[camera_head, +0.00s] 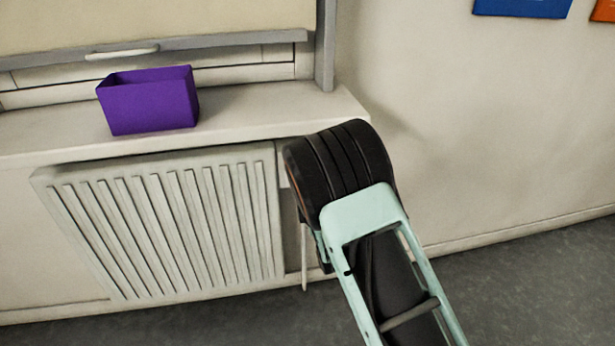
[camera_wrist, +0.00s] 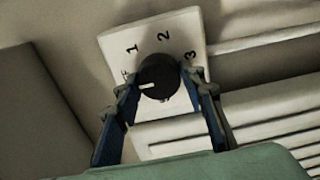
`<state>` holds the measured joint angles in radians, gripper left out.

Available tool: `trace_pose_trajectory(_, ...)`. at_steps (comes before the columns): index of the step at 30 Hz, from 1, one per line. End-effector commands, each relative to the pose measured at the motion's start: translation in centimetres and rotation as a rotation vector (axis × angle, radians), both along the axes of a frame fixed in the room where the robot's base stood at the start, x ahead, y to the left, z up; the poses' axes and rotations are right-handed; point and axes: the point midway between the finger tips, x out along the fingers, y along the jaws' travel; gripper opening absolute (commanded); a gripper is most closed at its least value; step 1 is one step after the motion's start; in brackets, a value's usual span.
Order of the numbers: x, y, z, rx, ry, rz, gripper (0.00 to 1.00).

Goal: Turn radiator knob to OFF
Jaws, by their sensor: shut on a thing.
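The radiator knob (camera_wrist: 160,76) is a round black dial with a white pointer line. It sits on a pale plate (camera_wrist: 183,40) marked 1, 2 and 3, with a further mark at the left that is partly covered by a finger. The white pointer aims to the left in the picture, near or just below that left mark. My gripper (camera_wrist: 160,88) has its two blue fingers on either side of the knob, closed against it. In the head view my arm hides the knob, the plate and the fingers.
The white ribbed radiator (camera_head: 165,225) is on the wall left of my arm. A window sill (camera_head: 255,112) runs above it, with a purple box (camera_head: 150,103) on it.

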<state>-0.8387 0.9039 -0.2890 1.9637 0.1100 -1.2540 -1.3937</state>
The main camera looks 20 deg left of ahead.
Motion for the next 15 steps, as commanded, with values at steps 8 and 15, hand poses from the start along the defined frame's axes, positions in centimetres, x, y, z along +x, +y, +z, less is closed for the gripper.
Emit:
trace_pose_trajectory(8,0.0,-0.1,-0.11,-0.002,0.001,-0.001,0.49)
trace_pose_trajectory(15,-0.01,-0.03,-0.04,-0.001,0.001,0.0,0.54)
